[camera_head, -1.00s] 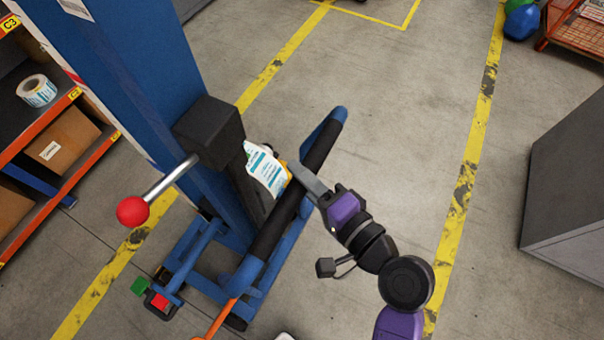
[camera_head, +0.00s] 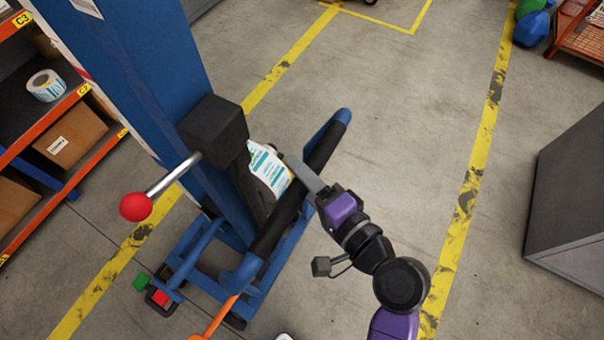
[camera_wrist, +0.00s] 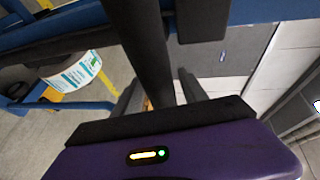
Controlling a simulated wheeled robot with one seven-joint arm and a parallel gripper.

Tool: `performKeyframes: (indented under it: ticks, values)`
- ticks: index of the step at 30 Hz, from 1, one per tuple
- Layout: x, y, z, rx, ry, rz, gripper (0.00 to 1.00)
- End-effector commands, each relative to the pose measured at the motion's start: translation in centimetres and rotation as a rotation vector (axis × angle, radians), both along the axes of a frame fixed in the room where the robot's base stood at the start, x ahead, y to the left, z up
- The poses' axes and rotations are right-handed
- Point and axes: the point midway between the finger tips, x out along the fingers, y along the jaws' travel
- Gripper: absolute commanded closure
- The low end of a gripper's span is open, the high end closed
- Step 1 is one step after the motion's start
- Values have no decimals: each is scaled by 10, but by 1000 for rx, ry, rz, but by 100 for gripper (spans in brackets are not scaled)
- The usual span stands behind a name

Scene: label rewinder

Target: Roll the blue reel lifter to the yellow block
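The blue reel lifter (camera_head: 139,75) stands left of centre in the head view, with a tall blue mast, a black box (camera_head: 213,132) and a low wheeled blue base. Its slanting handle has a black sleeve (camera_head: 277,225) and blue ends. My gripper (camera_head: 304,178) is at this handle, right of the mast, with a finger across the sleeve. In the wrist view, a dark bar (camera_wrist: 150,50) runs between my two fingers (camera_wrist: 158,90). I cannot tell whether both fingers press on it. No yellow block is recognisable in either view.
An orange shelf rack (camera_head: 70,100) with boxes and a label roll stands at the left. A grey cabinet (camera_head: 575,190) is at the right. Blue and green objects (camera_head: 530,26) lie at the far right. The floor between the yellow lines beyond the lifter is clear.

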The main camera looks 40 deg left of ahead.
Motion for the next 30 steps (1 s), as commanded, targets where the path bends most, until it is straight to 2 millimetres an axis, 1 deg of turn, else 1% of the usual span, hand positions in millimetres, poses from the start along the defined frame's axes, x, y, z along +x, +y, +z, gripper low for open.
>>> performKeyframes:
  ticks: [4,7,15,19,24,30]
  values:
    - [0,-2,0,0,0,-2,50]
    - [0,-10,1,0,-1,-4,50]
    - [-8,-52,8,0,-1,-4,50]
    - [-10,-67,11,-1,0,-3,50]
    - [-12,-75,14,1,0,0,50]
    - [-12,-75,14,0,0,0,50]
